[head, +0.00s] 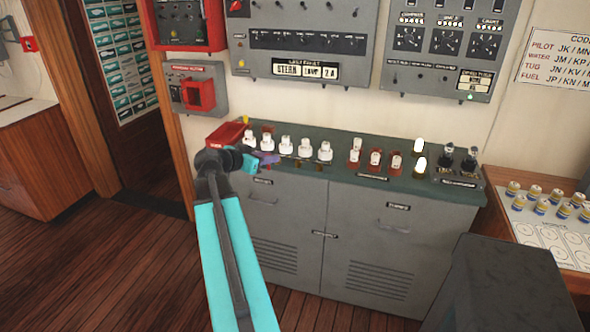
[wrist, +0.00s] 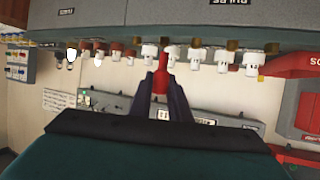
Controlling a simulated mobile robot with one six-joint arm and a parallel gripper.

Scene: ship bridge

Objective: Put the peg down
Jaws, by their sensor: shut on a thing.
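My gripper (head: 268,160) is at the front left edge of the green counter top (head: 340,168), close to the row of white pegs (head: 286,144). In the wrist view, which looks upside down, my gripper (wrist: 163,74) has its two dark fingers closed around a red peg (wrist: 162,60). The held peg is hidden or too small to make out in the head view. I cannot tell whether the held peg touches the counter.
A red tray (head: 224,134) sits at the counter's left end, just behind my gripper. Red-and-white pegs (head: 375,158) and lit white lamps (head: 420,145) stand further right. Grey cabinet doors (head: 285,225) are below. Control panels (head: 305,40) hang on the wall above.

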